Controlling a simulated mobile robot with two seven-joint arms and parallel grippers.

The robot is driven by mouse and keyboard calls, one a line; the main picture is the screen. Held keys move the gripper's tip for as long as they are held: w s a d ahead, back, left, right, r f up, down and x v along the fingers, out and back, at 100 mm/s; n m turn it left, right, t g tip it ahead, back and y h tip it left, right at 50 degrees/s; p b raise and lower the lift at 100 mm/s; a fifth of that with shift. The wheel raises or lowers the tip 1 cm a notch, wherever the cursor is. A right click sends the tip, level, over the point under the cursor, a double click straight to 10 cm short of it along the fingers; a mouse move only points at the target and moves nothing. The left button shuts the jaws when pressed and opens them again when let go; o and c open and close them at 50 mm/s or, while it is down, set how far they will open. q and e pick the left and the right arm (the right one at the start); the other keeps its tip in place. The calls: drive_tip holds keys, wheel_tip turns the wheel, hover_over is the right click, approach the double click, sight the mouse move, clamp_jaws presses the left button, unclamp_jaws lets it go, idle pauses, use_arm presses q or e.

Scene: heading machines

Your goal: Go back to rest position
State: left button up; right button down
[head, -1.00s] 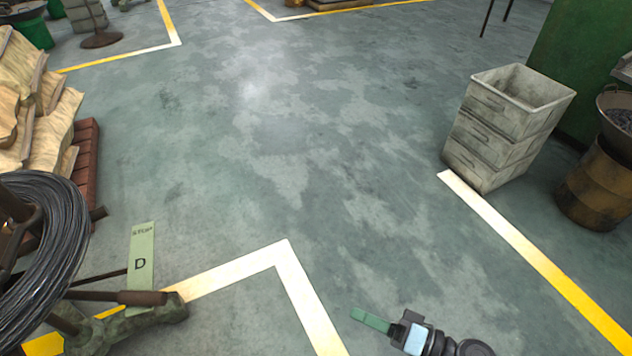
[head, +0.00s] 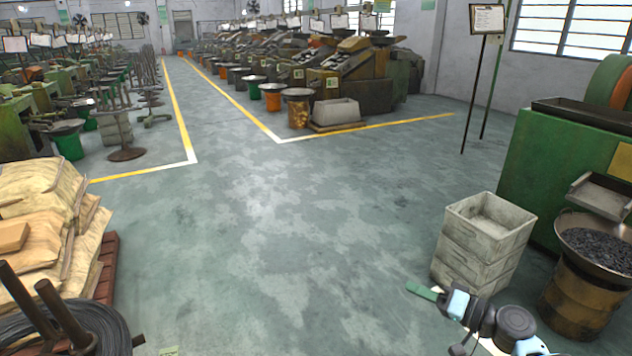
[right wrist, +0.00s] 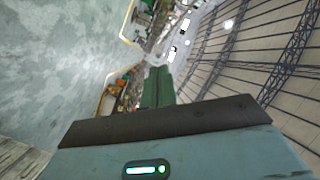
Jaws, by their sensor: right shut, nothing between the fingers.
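My right gripper (head: 422,290) shows at the lower right of the head view, with its green fingers together and nothing between them. It points left over the open floor, just in front of the stacked crates in the picture. In the right wrist view the green fingers (right wrist: 157,88) are closed and empty, with floor on one side and roof beams on the other. My left gripper is in neither view.
Stacked grey crates (head: 485,240) stand at the right, beside a drum with a pan of dark parts (head: 597,250) and a green machine (head: 560,160). Sacks on a pallet (head: 45,215) and a wire coil (head: 85,330) are at the left. The middle floor is clear.

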drive_tip(key=w+d+f+t+h, duration=0.1)
drive_tip(key=w+d+f+h, duration=0.1)
drive_tip(key=d+f+h, duration=0.3)
drive_tip(key=w+d+f+t+h, duration=0.1)
drive_tip(key=w+d+f+h, duration=0.15)
drive_tip(key=d+h, duration=0.35)
drive_tip(key=w+d+r+n+t+h, duration=0.2)
drive_tip(key=d+r+n+h, duration=0.1)
drive_tip(key=d+r+h, duration=0.15)
drive_tip(key=s+a+f+g+y, duration=0.2)
drive_tip(key=s+a+f, duration=0.3)
drive_tip(key=s+f, duration=0.5)
drive_tip(key=s+a+f+g+y, duration=0.1)
drive_tip(key=s+a+f, duration=0.4)
drive_tip(key=s+f, duration=0.5)
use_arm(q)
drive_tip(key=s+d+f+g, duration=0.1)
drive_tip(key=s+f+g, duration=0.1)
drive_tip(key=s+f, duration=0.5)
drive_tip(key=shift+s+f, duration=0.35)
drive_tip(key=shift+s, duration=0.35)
use_arm(e)
drive_tip(key=s+a+g, duration=0.1)
drive_tip(key=s+a, duration=0.3)
drive_tip(key=s, duration=0.9)
drive_tip(key=s+a+f+g+y, duration=0.1)
drive_tip(key=s+a+g, duration=0.1)
drive_tip(key=s, duration=1.1)
drive_tip(key=shift+a, duration=0.85)
